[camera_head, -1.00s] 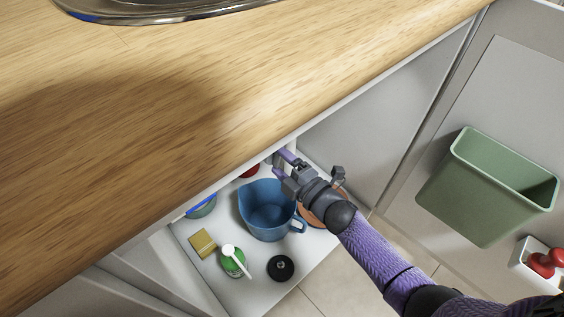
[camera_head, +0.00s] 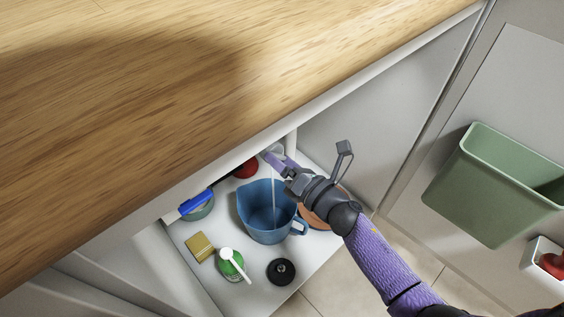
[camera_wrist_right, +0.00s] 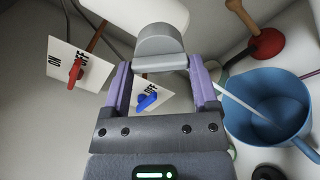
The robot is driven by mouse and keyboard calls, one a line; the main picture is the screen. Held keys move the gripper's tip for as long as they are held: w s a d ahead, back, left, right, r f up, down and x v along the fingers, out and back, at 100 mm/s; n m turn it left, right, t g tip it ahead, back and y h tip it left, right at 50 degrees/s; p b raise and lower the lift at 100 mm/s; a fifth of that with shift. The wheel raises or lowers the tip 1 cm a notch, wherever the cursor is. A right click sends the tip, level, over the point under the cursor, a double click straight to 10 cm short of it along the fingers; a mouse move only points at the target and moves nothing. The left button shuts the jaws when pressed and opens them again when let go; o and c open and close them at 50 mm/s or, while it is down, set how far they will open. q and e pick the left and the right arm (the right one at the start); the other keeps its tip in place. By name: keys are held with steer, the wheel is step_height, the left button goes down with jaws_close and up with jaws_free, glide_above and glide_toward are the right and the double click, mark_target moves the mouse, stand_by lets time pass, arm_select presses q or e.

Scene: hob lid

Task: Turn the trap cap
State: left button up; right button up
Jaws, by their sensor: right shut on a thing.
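The grey trap cap (camera_wrist_right: 160,45) sits between the two purple fingers of my right gripper (camera_wrist_right: 160,66) in the right wrist view, and the gripper is shut on it. In the head view my right gripper (camera_head: 272,161) reaches under the counter edge, above and behind the blue jug (camera_head: 256,205). A thin pale stream of water (camera_head: 273,190) falls from near the gripper into the jug. The jug and stream also show at the right of the wrist view. My left gripper is not in view.
Valve plates marked ON and OFF carry a red handle (camera_wrist_right: 75,71) and a blue handle (camera_wrist_right: 147,101). A yellow sponge (camera_head: 200,246), a green can with a white brush (camera_head: 231,263) and a black disc (camera_head: 281,271) lie in front. A green bin (camera_head: 475,190) hangs at right.

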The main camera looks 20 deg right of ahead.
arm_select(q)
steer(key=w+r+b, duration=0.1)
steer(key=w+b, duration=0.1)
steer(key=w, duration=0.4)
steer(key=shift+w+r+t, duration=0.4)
arm_select(e)
steer(key=shift+d+f+n, duration=0.1)
steer(key=shift+n, duration=2.9)
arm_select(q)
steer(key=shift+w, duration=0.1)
arm_select(e)
steer(key=o, duration=1.1)
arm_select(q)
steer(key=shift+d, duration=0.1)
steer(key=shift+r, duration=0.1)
